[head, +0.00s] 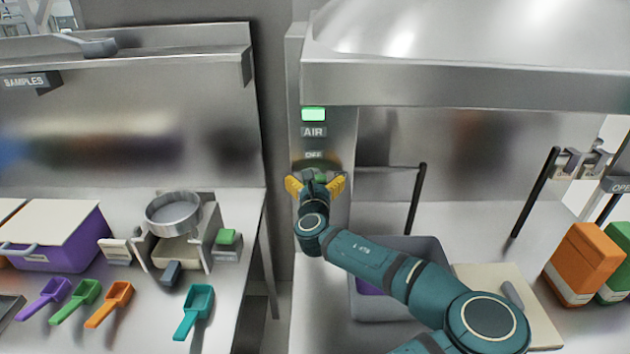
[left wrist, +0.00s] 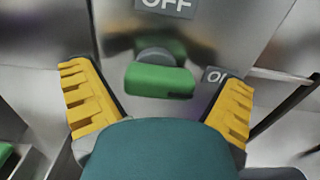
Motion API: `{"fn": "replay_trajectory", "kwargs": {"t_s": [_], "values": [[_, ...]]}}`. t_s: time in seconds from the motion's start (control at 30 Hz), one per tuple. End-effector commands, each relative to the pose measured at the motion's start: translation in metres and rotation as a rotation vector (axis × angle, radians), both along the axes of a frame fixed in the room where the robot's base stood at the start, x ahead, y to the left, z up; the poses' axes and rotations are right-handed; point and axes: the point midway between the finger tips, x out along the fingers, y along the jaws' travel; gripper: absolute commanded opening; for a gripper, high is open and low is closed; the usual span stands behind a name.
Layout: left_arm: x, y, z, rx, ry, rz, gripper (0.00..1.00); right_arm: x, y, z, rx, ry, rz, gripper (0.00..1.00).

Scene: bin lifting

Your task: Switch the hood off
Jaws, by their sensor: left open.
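The hood (head: 470,80) is a large steel canopy at the upper right. On the panel at its left edge are a lit green lamp (head: 313,114), an AIR label (head: 313,131) and an OFF label (head: 313,155). In the left wrist view, the hood switch (left wrist: 160,80) is a green block on a round grey pivot. The OFF label (left wrist: 168,6) is above it, and a partly hidden label beginning with O (left wrist: 215,75) is at its right. My left gripper (head: 315,184) is open, with yellow fingers on either side of the switch, not visibly touching it. My right gripper is out of view.
A grey bin (head: 435,243) sits under the hood, partly behind my arm. Dark upright handles (head: 417,198) stand near the hood's opening. Orange (head: 585,265) and green boxes stand at the right. Coloured scoops (head: 195,310) and a sieve (head: 173,212) are on the left bench.

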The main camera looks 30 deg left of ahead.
Motion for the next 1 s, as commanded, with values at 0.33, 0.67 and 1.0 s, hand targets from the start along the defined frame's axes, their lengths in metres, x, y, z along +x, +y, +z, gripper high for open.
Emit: {"fn": "replay_trajectory", "kwargs": {"t_s": [0.33,0.67,1.0], "values": [[-0.0004,-0.0001,-0.0003,0.000,0.000,0.000,0.29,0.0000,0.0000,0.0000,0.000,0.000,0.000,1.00],[-0.0007,-0.0001,-0.0004,-0.032,-0.018,0.000,0.29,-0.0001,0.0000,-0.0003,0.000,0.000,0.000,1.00],[-0.0012,0.0006,0.0001,-0.219,-0.133,0.001,0.29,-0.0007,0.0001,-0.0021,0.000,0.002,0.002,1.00]]}}
